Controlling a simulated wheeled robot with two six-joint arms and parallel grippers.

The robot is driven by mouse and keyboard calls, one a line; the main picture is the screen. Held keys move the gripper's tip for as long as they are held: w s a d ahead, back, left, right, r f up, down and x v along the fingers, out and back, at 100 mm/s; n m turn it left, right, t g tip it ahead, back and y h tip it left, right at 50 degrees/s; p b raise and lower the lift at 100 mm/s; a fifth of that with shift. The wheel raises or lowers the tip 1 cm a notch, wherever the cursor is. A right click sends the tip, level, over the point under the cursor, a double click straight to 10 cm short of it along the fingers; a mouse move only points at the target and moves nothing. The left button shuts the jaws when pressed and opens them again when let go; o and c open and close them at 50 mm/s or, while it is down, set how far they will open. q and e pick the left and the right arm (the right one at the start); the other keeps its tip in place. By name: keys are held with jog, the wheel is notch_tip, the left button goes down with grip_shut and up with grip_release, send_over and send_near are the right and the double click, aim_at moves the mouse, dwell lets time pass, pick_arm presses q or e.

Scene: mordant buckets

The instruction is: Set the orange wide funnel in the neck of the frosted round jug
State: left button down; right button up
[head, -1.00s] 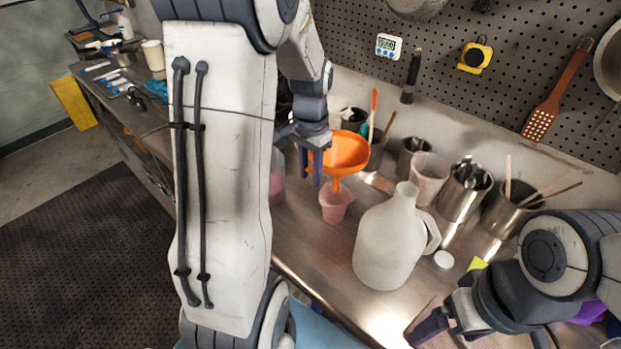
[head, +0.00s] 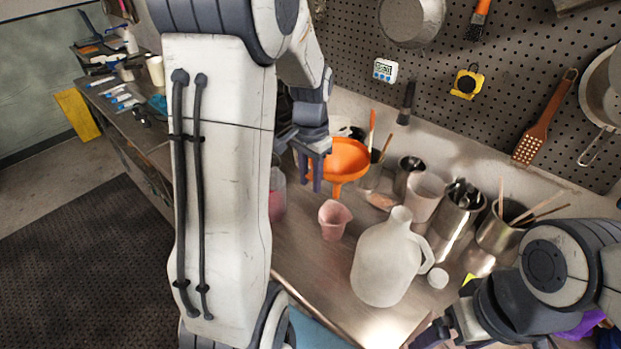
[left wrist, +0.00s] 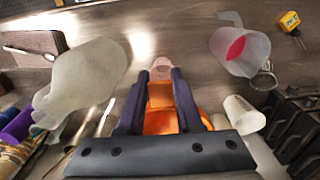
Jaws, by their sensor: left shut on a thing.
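The orange wide funnel (head: 348,158) is in my left gripper (head: 318,172), which is shut on its side. The funnel's mouth faces up and its spout points down, above and apart from the bench. In the left wrist view the funnel (left wrist: 160,117) shows between the fingers of my left gripper (left wrist: 157,80). The frosted round jug (head: 383,265) stands upright on the bench, to the right of the funnel and nearer me. Its neck looks open and empty. The jug also shows at left in the wrist view (left wrist: 85,80). My right gripper (head: 438,333) is low at right, partly cut off; its opening is unclear.
A pink beaker (head: 334,219) stands between funnel and jug, below the funnel. A white cap (head: 438,278) lies beside the jug. Metal canisters (head: 455,215) and a translucent cup (head: 425,195) stand behind the jug. A cup with pink contents (head: 277,195) is partly hidden by my left arm.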

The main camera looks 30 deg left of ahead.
pick_arm(q)
jog(key=shift+r+p, duration=2.3)
jog(key=shift+r, duration=0.55)
jog(key=shift+f, duration=0.1)
